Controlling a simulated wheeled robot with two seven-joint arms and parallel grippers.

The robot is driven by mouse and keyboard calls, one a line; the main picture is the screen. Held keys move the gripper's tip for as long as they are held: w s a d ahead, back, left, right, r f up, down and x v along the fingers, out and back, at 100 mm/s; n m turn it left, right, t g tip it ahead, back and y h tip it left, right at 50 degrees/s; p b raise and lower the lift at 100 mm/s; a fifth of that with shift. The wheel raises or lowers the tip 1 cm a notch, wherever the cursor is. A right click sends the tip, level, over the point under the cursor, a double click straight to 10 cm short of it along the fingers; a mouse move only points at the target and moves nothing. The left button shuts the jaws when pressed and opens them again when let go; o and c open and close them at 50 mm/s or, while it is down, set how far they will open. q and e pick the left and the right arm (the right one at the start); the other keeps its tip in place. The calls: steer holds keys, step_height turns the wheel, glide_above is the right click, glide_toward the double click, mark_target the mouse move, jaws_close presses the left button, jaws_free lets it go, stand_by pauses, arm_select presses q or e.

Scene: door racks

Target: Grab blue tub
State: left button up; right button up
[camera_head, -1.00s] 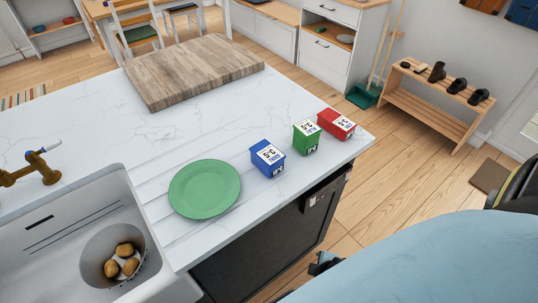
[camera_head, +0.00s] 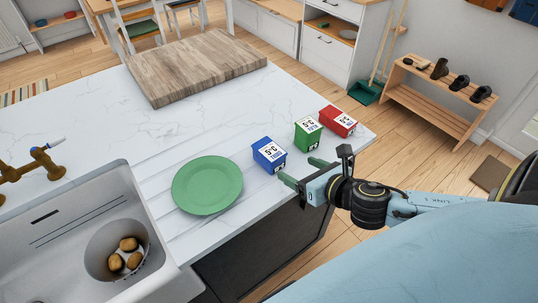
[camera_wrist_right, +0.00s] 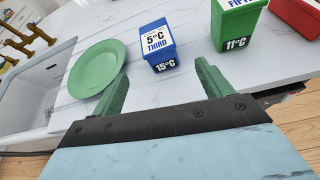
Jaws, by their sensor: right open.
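The blue tub (camera_head: 269,154) stands on the white counter between the green plate and the green tub, with a white label on its lid. My left gripper is in neither view.
A green tub (camera_head: 307,133) and a red tub (camera_head: 338,121) stand to the right. A green plate (camera_head: 207,185) lies to the left, beside the sink (camera_head: 75,218). A wooden board (camera_head: 195,66) lies farther back. The counter behind the tubs is clear.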

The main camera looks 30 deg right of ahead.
mark_target(278, 159)
steer(key=shift+n, duration=0.9)
steer(key=x, duration=0.8)
steer(key=shift+w+a+r, duration=0.15)
steer(key=shift+a, duration=0.1)
steer(key=shift+x, duration=2.55)
steer(key=shift+w+d+r, duration=0.1)
steer(key=shift+d, duration=0.05)
steer(key=shift+c, duration=0.5)
steer(key=c, duration=1.2)
